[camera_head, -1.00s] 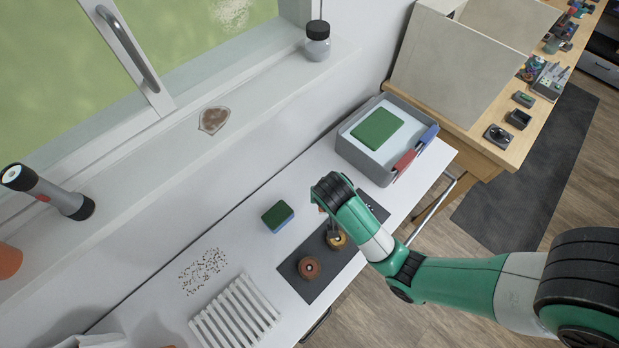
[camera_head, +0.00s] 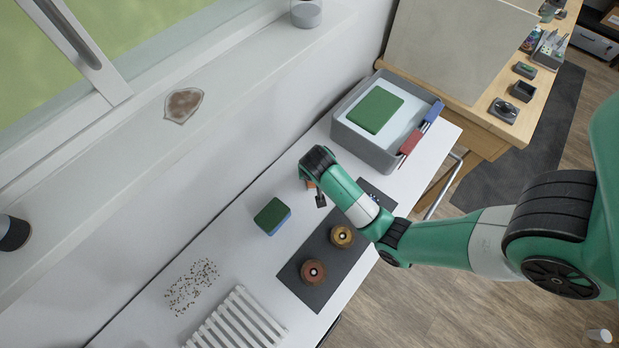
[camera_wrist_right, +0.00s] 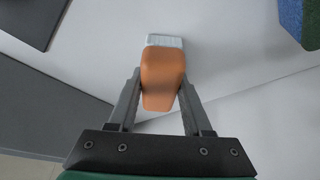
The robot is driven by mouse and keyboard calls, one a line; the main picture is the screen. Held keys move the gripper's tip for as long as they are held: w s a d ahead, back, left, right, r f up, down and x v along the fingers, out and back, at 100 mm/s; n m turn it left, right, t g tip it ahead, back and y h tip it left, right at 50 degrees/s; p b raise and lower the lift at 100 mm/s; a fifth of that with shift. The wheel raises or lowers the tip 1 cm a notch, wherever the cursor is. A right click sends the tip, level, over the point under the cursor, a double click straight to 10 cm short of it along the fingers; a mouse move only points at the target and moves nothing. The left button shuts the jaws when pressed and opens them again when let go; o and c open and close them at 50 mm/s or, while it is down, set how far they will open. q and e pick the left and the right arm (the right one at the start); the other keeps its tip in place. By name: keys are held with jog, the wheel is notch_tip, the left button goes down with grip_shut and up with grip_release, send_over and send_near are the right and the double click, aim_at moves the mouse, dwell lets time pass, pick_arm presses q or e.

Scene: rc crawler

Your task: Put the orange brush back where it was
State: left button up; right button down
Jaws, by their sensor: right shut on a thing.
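My right gripper (camera_head: 319,200) is shut on the orange brush (camera_wrist_right: 162,78), as the right wrist view shows. The fingers (camera_wrist_right: 160,102) press on both sides of its orange handle, and its pale bristle end points away from the gripper. In the head view only a small orange part of the brush (camera_head: 310,185) shows beside the wrist. The gripper is over the white table (camera_head: 240,240), between the green and blue sponge and the grey tray; its exact height is hard to tell. My left gripper is not in view.
The green and blue sponge (camera_head: 271,216) lies left of the gripper. A dark mat (camera_head: 325,255) holds a copper-coloured roll (camera_head: 312,272) and a brass one (camera_head: 342,236). A grey tray (camera_head: 365,150) stands behind. Crumbs (camera_head: 190,285) and a white rack (camera_head: 238,322) are at front left.

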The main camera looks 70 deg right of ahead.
jog(key=shift+f, duration=0.2)
jog(key=shift+c, duration=1.7)
grip_release()
jog(key=shift+r, duration=0.1)
jog(key=shift+r+p, duration=0.3)
jog(key=shift+p, duration=0.05)
jog(key=p+v, duration=0.1)
jog(key=v, duration=0.4)
jog(key=shift+r, duration=0.15)
jog(key=p+v, duration=0.4)
jog(key=v, duration=0.1)
jog(key=shift+r, duration=0.35)
jog(key=shift+s+a+r+p, duration=0.15)
jog(key=shift+a+r+p, duration=0.15)
jog(key=shift+p, duration=0.2)
